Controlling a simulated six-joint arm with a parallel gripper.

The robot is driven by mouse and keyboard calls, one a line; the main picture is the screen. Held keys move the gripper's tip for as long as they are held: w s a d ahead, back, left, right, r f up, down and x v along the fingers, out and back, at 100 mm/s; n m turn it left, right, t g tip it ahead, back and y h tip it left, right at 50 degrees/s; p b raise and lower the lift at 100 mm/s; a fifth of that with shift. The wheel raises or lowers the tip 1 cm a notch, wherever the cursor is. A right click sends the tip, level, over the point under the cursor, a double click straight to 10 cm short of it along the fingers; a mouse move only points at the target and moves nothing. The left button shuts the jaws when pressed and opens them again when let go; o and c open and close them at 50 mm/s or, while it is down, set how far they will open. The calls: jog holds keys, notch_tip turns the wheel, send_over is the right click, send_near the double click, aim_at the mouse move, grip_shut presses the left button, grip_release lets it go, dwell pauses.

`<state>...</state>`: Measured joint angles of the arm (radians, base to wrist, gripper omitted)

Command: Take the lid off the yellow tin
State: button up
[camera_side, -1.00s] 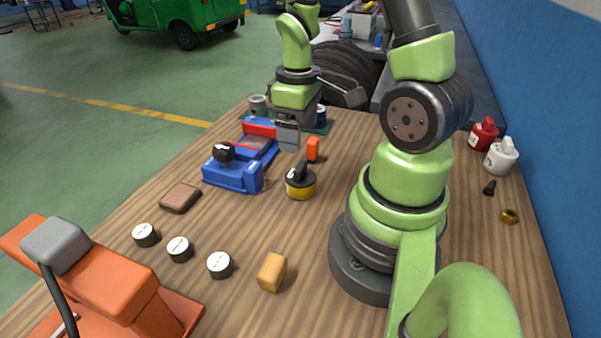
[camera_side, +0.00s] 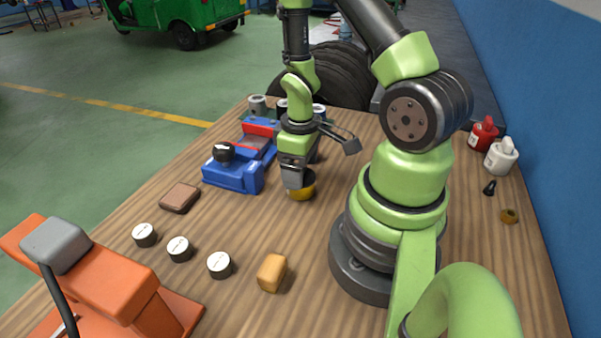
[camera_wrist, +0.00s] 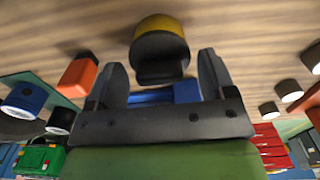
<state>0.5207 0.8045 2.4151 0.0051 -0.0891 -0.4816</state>
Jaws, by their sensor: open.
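The yellow tin (camera_side: 302,191) stands on the wooden table, mostly behind my gripper (camera_side: 294,182) in the side view. In the wrist view the tin (camera_wrist: 163,22) shows as a yellow band, with its black lid (camera_wrist: 158,47) and the lid's black raised handle on it. The lid is hidden in the side view. My gripper (camera_wrist: 162,80) is open, pointing down over the tin. In the wrist view its two fingers lie left and right of the handle, with gaps. No contact shows.
A blue vise (camera_side: 229,176) stands left of the tin. An orange block (camera_wrist: 78,73) is close by in the wrist view. A tan block (camera_side: 272,272) and several white-topped round pieces (camera_side: 179,249) lie nearer the front. Bottles (camera_side: 501,156) stand at right.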

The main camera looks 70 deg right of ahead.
jog(key=c, duration=1)
jog(key=shift+r, duration=0.1)
